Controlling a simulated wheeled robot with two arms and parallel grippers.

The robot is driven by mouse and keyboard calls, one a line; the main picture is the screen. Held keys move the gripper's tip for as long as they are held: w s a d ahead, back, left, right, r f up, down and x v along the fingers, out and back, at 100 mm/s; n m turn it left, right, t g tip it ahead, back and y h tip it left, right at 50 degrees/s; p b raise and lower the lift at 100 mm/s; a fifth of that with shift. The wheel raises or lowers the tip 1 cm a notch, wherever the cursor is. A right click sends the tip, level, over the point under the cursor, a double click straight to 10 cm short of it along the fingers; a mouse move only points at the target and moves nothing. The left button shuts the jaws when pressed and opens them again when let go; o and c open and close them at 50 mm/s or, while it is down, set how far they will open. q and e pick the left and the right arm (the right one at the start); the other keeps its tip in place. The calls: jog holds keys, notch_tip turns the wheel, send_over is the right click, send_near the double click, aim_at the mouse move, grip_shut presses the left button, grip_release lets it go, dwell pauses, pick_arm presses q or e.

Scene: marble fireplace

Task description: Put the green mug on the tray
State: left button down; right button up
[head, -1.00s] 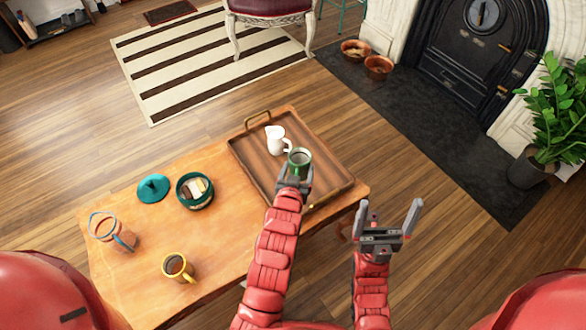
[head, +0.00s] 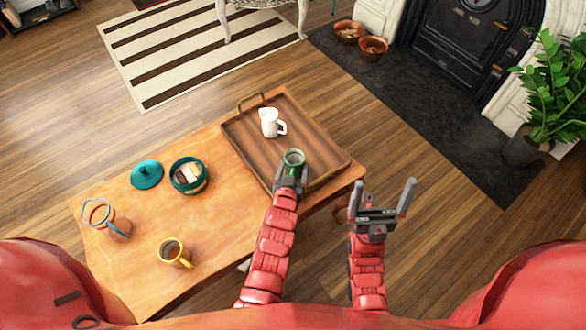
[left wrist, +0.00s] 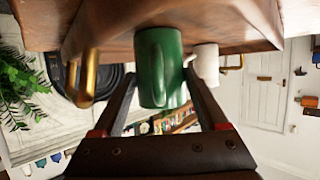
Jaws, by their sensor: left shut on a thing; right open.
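The green mug (head: 293,158) is upright in my left gripper (head: 290,178), which is shut on it. It is over the near part of the brown wooden tray (head: 240,136). In the left wrist view the mug (left wrist: 160,68) is between the two fingers, with the tray (left wrist: 235,32) along the top of this upside-down picture. I cannot tell whether the mug's base touches the tray. My right gripper (head: 383,197) is open and empty, right of the table's edge.
The tray's right half is clear.

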pick_arm(q)
grip_release()
jog(key=shift+f, duration=0.1)
